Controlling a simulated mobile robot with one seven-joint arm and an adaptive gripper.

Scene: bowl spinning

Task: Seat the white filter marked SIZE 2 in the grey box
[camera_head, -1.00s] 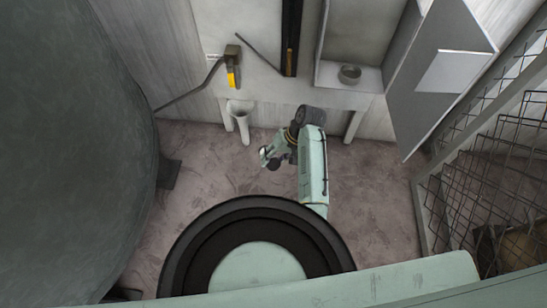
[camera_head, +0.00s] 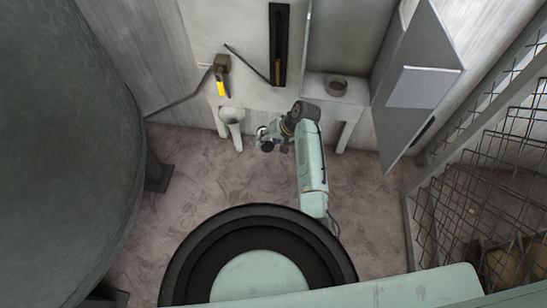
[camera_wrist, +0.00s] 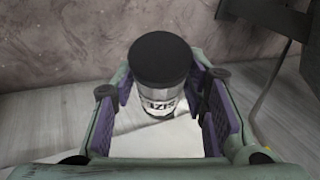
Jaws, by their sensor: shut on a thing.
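My gripper (camera_wrist: 165,95) is shut on a filter (camera_wrist: 160,80) with a black cap and a white body. Part of a black "SIZE" marking shows on its side, but the number is hidden. The filter stands roughly upright between the purple finger pads. In the head view my gripper (camera_head: 267,138) is low in front of the wall unit, left of and below the grey box. The grey box (camera_head: 362,95) is open, its door (camera_head: 405,115) swung out to the right. A round holder (camera_head: 336,86) sits on its floor and looks empty.
A white funnel-topped pipe (camera_head: 233,125) stands left of my gripper. A lever with a yellow mark (camera_head: 221,80) is above it on the wall unit. A large dark tank (camera_head: 60,150) fills the left, and a wire mesh fence (camera_head: 470,190) the right. Floor between is open.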

